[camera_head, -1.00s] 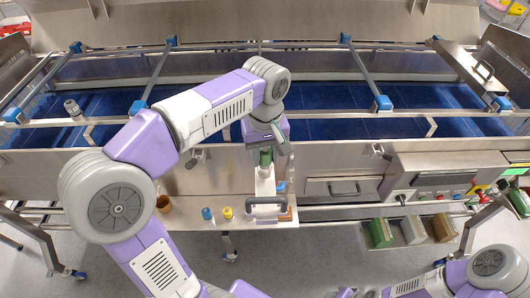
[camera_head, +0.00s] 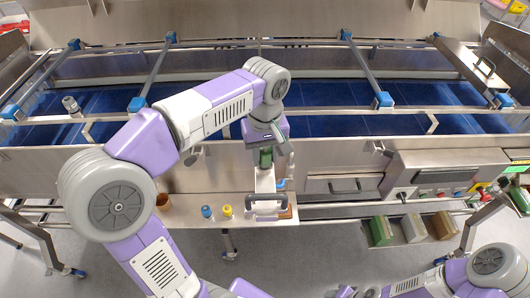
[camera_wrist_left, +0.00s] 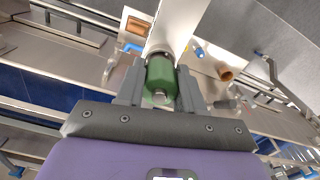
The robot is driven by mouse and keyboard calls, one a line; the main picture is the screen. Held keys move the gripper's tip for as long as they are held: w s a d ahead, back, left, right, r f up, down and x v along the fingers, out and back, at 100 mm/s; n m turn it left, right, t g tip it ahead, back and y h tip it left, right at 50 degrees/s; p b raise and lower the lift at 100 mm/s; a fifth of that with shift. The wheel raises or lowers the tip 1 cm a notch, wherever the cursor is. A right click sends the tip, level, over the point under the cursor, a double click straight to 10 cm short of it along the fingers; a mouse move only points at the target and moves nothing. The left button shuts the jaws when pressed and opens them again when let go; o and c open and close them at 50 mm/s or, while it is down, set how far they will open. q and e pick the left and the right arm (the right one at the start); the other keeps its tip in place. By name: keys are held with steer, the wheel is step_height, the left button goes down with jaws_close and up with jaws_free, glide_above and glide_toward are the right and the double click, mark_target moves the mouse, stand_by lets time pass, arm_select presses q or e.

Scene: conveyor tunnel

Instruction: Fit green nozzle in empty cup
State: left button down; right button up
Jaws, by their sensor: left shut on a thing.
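My left gripper (camera_head: 266,150) is shut on the green nozzle (camera_wrist_left: 160,78), a dark green cylinder with a grey metal tip. The nozzle also shows in the head view (camera_head: 265,158), over the shelf in front of the machine. A brown, open-topped cup (camera_head: 163,202) stands at the left end of the shelf, apart from my gripper. I cannot tell which cup is empty.
A blue piece (camera_head: 207,212) and a yellow piece (camera_head: 227,212) stand on the steel shelf (camera_head: 185,216). A handle (camera_head: 267,198) stands near the shelf's right end. A grey fitting (camera_head: 70,105) is on the far-left belt. Green, pale and brown boxes (camera_head: 382,231) sit at right.

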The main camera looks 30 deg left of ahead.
mark_target(265, 149)
arm_select(q)
steer(key=shift+f+b, duration=0.35)
steer(key=shift+f, duration=0.2)
steer(key=c, duration=0.6)
jaws_free()
steer(key=shift+r, duration=0.2)
step_height(265, 149, up, 7)
steer(key=shift+r+p, duration=0.15)
steer(key=shift+p, duration=0.3)
